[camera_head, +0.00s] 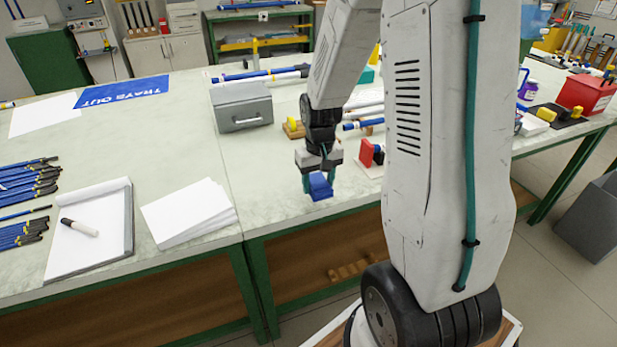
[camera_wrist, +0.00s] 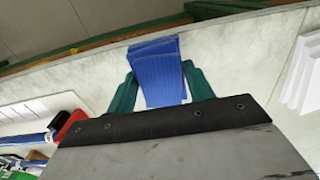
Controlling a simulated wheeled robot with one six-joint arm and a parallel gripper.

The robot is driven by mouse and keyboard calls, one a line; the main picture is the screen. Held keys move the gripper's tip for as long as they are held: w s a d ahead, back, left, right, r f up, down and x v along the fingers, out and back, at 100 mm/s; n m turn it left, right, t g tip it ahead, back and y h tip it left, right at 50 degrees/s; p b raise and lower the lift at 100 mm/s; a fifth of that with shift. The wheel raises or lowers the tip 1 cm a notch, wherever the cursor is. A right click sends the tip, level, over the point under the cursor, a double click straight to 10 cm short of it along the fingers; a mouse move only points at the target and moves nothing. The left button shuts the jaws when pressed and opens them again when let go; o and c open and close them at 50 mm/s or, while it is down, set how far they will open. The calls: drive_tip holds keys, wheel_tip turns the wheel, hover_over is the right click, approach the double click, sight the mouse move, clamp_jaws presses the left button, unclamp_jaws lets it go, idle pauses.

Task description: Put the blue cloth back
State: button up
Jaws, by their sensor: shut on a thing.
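My gripper (camera_head: 319,172) is shut on the blue cloth (camera_head: 320,187) near the front edge of the middle worktable. The cloth hangs folded below the fingers. In the wrist view the cloth (camera_wrist: 158,72) sits between the two green fingers of my gripper (camera_wrist: 160,85), with the table's front edge beyond it. I cannot tell whether the cloth touches the tabletop.
White papers (camera_head: 188,211), a notepad (camera_head: 91,232) and blue rods (camera_head: 28,185) lie left.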

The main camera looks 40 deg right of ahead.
drive_tip(key=w, duration=0.2)
drive_tip(key=w+d, duration=0.1)
drive_tip(key=w, duration=0.1)
drive_tip(key=w+d, duration=0.1)
drive_tip(key=w, duration=0.1)
drive_tip(key=shift+f, duration=0.35)
drive_tip(key=shift+w+f, duration=0.2)
drive_tip(key=shift+f, duration=0.7)
drive_tip(key=shift+w+f, duration=0.15)
drive_tip(key=shift+f, duration=0.7)
drive_tip(key=shift+f, duration=0.15)
drive_tip(key=o, duration=0.9)
drive_tip(key=shift+o, duration=0.2)
